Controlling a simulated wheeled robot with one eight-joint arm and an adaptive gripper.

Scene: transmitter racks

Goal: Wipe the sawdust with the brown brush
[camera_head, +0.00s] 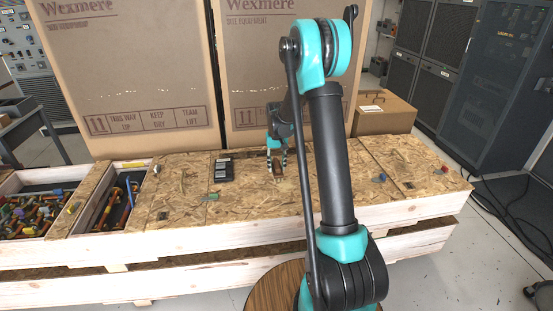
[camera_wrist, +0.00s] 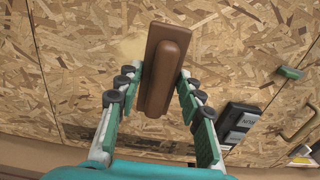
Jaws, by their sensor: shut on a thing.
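The brown brush (camera_wrist: 162,70) is between the fingers of my gripper (camera_wrist: 158,92) in the wrist view. It has a long raised handle on a flat back, and its bristles are hidden beneath. My gripper is shut on it, with one finger on each side. In the head view my gripper (camera_head: 277,163) is low over the chipboard crate top, and the brush (camera_head: 278,172) shows only as a small brown patch. A pale patch, which looks like sawdust (camera_wrist: 128,47), lies on the board just left of the brush in the wrist view.
The chipboard top (camera_head: 330,175) carries a black device (camera_head: 223,170) near my gripper, a green item (camera_head: 210,197) and small blue pieces (camera_head: 381,178). Open bins (camera_head: 60,188) with tools are at the left. Large cardboard boxes (camera_head: 130,75) stand behind, and a smaller box (camera_head: 385,116) is at the right.

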